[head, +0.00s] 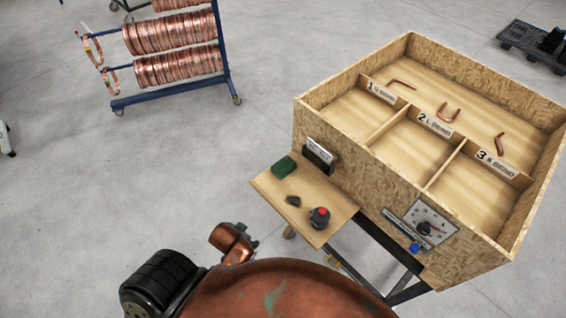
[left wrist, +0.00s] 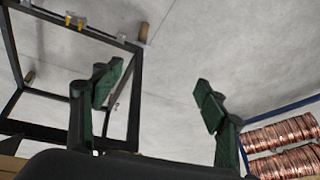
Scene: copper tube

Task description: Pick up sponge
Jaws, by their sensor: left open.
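The green sponge (head: 284,166) lies on the small wooden side shelf (head: 264,186), near its back edge. I do not see the sponge in the left wrist view. My left gripper (left wrist: 158,92) shows there with its two dark green fingers spread wide apart and nothing between them. I cannot make out its fingers in the head view, so its distance from the sponge is unclear. My right gripper is in neither view.
A dark lump (head: 293,201) and a dark red-topped container (head: 319,217) share the shelf. A card holder (head: 318,154) stands behind the sponge. A compartmented wooden box (head: 461,258) rises to the right. A copper coil rack (head: 172,93) stands on open floor.

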